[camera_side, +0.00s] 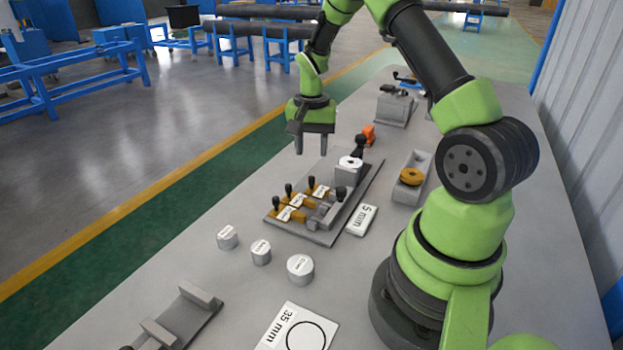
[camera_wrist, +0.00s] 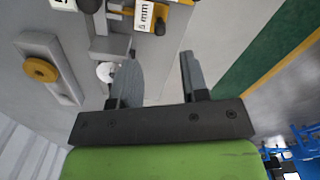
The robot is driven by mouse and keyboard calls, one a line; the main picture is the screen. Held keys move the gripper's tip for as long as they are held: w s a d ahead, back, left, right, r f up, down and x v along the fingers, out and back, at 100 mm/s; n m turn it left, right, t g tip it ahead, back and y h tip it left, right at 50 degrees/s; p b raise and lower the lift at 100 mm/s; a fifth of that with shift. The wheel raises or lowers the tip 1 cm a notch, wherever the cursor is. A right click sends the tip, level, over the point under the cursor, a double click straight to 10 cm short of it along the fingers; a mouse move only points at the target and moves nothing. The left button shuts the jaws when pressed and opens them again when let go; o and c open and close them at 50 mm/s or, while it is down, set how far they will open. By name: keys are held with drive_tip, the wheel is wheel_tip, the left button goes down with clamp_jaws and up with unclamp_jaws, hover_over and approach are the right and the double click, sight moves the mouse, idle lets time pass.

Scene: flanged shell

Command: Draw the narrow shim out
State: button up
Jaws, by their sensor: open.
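Several orange shims with black knobs and white labels sit in a row on the grey fixture plate (camera_side: 325,225): a front shim (camera_side: 284,214), a middle shim (camera_side: 299,201) and a back shim (camera_side: 320,191). Their label figures are too small to read in the side view, so I cannot tell which is the narrow one. The wrist view shows one shim (camera_wrist: 144,14), its label partly reading "mm", at the top edge. My gripper (camera_side: 311,152) is open and empty, above and behind the plate, apart from the shims. Its two fingers (camera_wrist: 158,62) point down with nothing between them.
A grey block with a white round top (camera_side: 349,163) stands at the plate's back, near a black knob and orange piece (camera_side: 368,134). Labelled cylinders (camera_side: 261,252) stand in front.

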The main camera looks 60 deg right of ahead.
sight(311, 177)
wheel_tip(311, 177, down, 9)
drive_tip(key=shift+r, duration=0.15)
